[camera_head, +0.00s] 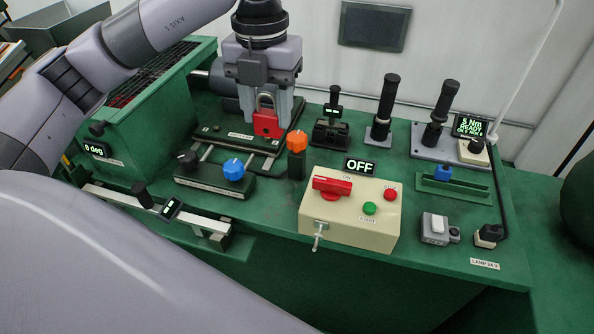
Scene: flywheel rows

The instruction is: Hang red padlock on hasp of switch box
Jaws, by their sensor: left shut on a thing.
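The red padlock (267,124) is between the fingers of my left gripper (266,112), which is shut on it. It hangs upright with its shackle up, over the back left of the green bench, near a small labelled plate. I cannot tell if it touches what is under it. The beige switch box (350,213) stands at the front middle, to the right of and nearer than the gripper. It has a red handle (332,187), a green and a red button, and an OFF display above it. The metal hasp (319,235) sticks out from its front left side. My right gripper is not in view.
Upright black-handled tools (384,108) stand along the back. A grey lamp switch (435,228) is at right.

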